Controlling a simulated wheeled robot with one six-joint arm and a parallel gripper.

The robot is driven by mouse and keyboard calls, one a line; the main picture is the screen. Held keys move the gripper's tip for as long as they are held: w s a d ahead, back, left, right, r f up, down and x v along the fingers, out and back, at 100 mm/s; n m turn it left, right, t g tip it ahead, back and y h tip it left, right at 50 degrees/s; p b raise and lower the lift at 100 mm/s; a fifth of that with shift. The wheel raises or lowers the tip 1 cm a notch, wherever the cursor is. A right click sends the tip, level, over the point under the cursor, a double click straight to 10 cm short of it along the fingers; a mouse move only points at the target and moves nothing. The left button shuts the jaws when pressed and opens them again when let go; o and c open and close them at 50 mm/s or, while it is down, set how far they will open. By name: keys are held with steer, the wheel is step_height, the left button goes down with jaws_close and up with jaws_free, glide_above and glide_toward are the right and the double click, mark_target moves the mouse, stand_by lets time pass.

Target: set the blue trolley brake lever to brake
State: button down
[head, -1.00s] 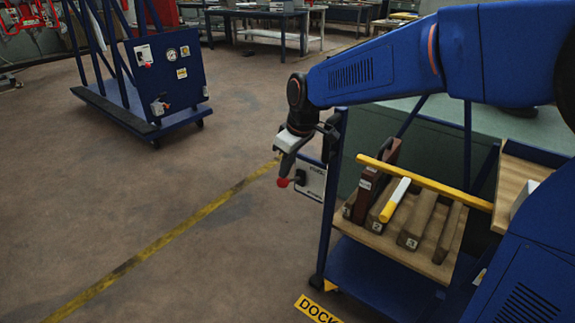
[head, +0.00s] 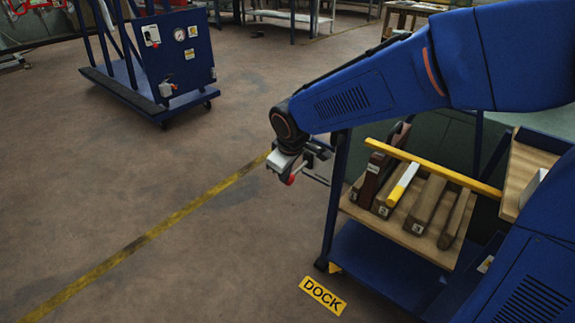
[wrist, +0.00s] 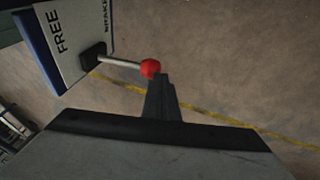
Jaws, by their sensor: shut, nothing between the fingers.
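The brake lever shows in the wrist view as a pale rod with a red ball knob (wrist: 150,68), rising from a black pivot on a white plate (wrist: 68,45) lettered FREE and BRAKE. The rod extends right, past the plate's BRAKE-side edge. My gripper (wrist: 160,82) is shut and empty, its fingertips right beside the knob; I cannot tell whether they touch. In the head view the red knob (head: 291,179) is just below my gripper (head: 294,170), left of the blue trolley's post (head: 335,195). The plate is mostly hidden there.
A DOCK sign (head: 323,296) lies on the floor. Another blue stand with a panel (head: 180,50) stands at upper left. The floor left of my gripper is open.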

step_height(320, 180, down, 2)
steer(key=shift+s+a+f, duration=0.1)
steer(key=shift+f, duration=0.05)
stand_by(0.3)
steer(key=shift+r, duration=0.8)
